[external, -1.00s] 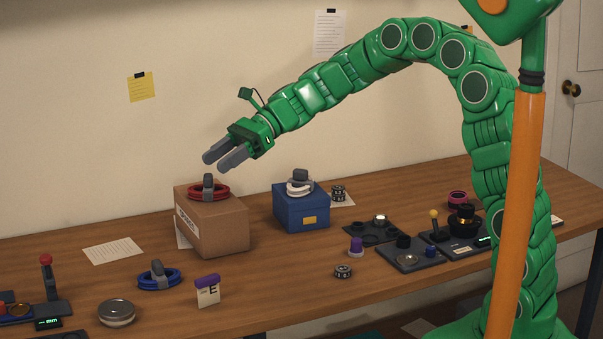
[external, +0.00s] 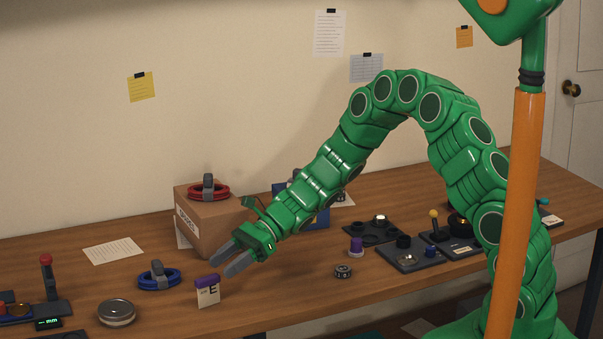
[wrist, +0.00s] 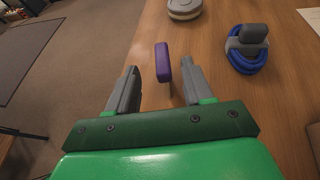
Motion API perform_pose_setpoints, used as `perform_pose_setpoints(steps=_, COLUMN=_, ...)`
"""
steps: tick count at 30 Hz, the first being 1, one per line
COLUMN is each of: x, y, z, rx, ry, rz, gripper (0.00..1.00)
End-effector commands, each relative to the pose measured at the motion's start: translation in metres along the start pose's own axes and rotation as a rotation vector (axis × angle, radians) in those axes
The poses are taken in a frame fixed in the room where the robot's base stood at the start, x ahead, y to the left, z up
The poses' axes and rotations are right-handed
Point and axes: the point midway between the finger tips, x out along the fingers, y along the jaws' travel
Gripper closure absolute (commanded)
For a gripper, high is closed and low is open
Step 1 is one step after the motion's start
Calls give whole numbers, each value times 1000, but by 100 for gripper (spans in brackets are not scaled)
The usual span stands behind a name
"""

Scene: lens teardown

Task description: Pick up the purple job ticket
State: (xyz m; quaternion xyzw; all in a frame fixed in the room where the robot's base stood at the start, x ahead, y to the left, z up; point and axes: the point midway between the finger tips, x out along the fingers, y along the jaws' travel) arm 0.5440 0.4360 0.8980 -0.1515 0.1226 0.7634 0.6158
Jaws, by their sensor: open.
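The purple job ticket (external: 207,281) stands upright near the table's front edge. It has a purple top and a white face marked "E". In the wrist view the ticket's purple top (wrist: 163,62) shows ahead of the fingertips, nearly centred between them. My gripper (external: 231,262) is open and empty. It is above and just to the right of the ticket in the external view, with its fingers pointing down and left. I see no contact with the ticket.
A blue cable coil (external: 159,277) and a round silver-lidded tin (external: 116,312) lie left of the ticket. A cardboard box (external: 221,222) stands behind, with a red coil (external: 208,190) on top. The table right of the ticket is clear up to a small dark ring (external: 343,271).

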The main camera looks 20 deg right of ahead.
Motion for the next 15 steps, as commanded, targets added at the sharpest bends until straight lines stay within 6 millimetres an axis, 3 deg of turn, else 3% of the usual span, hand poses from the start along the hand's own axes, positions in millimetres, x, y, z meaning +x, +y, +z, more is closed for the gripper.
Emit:
perform_pose_setpoints(steps=4, x=6, y=0, z=-14, rx=1, ry=0, rz=0, gripper=49)
perform_pose_setpoints(steps=15, x=30, y=0, z=-15, rx=-2, ry=1, rz=1, gripper=49)
